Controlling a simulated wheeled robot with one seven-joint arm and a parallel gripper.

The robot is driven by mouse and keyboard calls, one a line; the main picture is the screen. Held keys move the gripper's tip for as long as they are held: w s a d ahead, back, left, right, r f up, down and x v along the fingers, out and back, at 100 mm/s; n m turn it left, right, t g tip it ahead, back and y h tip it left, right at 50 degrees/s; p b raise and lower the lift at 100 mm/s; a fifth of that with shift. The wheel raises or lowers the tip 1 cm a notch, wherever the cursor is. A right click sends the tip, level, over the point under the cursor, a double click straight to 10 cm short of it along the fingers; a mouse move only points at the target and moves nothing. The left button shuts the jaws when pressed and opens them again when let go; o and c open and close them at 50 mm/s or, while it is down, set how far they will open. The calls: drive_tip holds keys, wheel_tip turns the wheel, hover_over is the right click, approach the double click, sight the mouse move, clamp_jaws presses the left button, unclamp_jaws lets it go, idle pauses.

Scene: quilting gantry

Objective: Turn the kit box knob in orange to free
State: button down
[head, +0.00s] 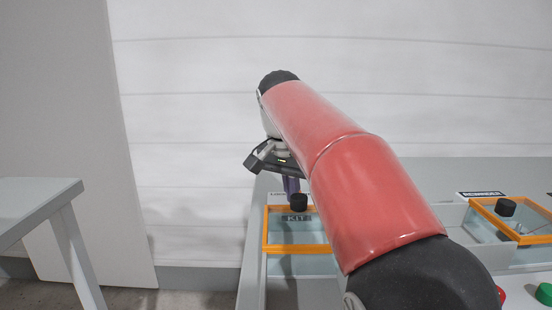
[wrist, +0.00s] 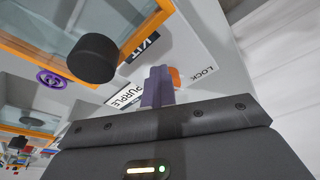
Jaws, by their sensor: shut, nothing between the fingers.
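In the wrist view, a rounded orange part (wrist: 174,77), likely the orange knob, shows partly behind my fingers, beside the LOCK label (wrist: 203,74). Its turn angle and any FREE label are hidden. My gripper (wrist: 157,75) is shut and empty, its purple-grey fingertips in front of the orange part; contact cannot be told. In the head view my gripper (head: 291,188) is at the kit box's far side. The kit box (head: 266,232) has an orange-framed clear lid with a black round handle (head: 299,202), also large in the wrist view (wrist: 92,58). The lid looks closed.
A KIT label (wrist: 146,45), a PURPLE label (wrist: 124,97) and a round purple mark (wrist: 51,79) are near my fingers. A second orange-framed box (head: 482,212) stands at the right. A grey table (head: 38,190) is at the left. A pale quilted wall stands behind.

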drive_tip(key=shift+w+a+r+p, duration=0.1)
drive_tip(key=shift+w+a+p, duration=0.25)
drive_tip(key=shift+p, duration=0.5)
drive_tip(key=shift+a, duration=0.2)
drive_tip(key=shift+s, duration=0.1)
drive_tip(key=shift+s+a, duration=0.2)
drive_tip(key=shift+s, duration=0.05)
drive_tip(key=shift+w+d+v, duration=0.1)
drive_tip(key=shift+w+v, duration=0.1)
drive_tip(key=shift+v, duration=0.75)
drive_tip(key=shift+w+d+v, duration=0.15)
drive_tip(key=shift+w+v, duration=0.05)
drive_tip(key=shift+v, duration=0.75)
drive_tip(key=shift+w+d+v, duration=0.1)
drive_tip(key=shift+w+v, duration=0.1)
drive_tip(key=shift+v, duration=0.7)
drive_tip(key=shift+r, duration=0.2)
